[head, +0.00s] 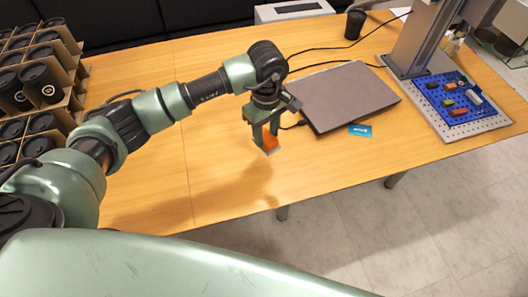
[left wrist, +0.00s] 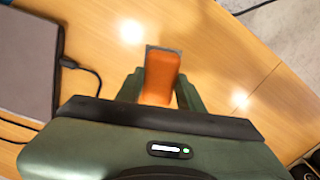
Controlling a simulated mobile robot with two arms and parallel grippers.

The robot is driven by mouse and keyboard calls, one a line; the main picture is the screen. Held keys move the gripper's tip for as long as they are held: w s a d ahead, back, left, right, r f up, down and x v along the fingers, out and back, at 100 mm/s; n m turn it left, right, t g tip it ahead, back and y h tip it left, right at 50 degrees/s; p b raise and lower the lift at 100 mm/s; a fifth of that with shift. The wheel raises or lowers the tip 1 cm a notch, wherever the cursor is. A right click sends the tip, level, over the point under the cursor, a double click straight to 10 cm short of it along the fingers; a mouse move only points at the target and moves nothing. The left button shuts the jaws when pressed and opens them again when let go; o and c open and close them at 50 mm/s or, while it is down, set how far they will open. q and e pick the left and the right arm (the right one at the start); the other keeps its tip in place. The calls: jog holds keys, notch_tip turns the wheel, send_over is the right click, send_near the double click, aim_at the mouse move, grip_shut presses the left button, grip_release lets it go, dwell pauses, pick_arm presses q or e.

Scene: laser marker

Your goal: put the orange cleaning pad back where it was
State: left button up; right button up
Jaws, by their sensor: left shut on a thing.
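The orange cleaning pad (head: 270,141) is between the fingers of my left gripper (head: 265,138), near the front edge of the table. It has a grey layer along its lower side. In the left wrist view the pad (left wrist: 161,76) sits between the two green fingers of the gripper (left wrist: 160,90), which is shut on it. The pad appears held above the tabletop, though the exact gap is hard to tell. My right gripper is not in view.
A closed grey laptop (head: 345,95) lies right of the gripper, with a blue card (head: 360,130) beside it. The laser marker (head: 425,40) stands at the right over a blue perforated bed (head: 450,104) with several small pieces. Cup racks (head: 70,60) stand at the left. The wooden table (head: 215,185) is clear in front.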

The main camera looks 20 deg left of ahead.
pick_arm(q)
notch_tip(320, 180, down, 6)
jog(key=shift+s+f+p, duration=0.1)
jog(key=shift+p, duration=0.35)
notch_tip(320, 180, down, 4)
jog(key=shift+p, duration=0.3)
jog(key=shift+f, duration=0.25)
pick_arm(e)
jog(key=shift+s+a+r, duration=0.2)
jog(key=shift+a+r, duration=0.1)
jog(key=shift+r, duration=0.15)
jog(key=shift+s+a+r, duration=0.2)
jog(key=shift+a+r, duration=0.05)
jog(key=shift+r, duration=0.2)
pick_arm(q)
jog(key=shift+f, duration=0.2)
jog(key=o, duration=1.2)
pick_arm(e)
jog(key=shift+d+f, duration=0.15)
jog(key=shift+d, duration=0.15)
pick_arm(q)
jog(key=shift+r, duration=0.1)
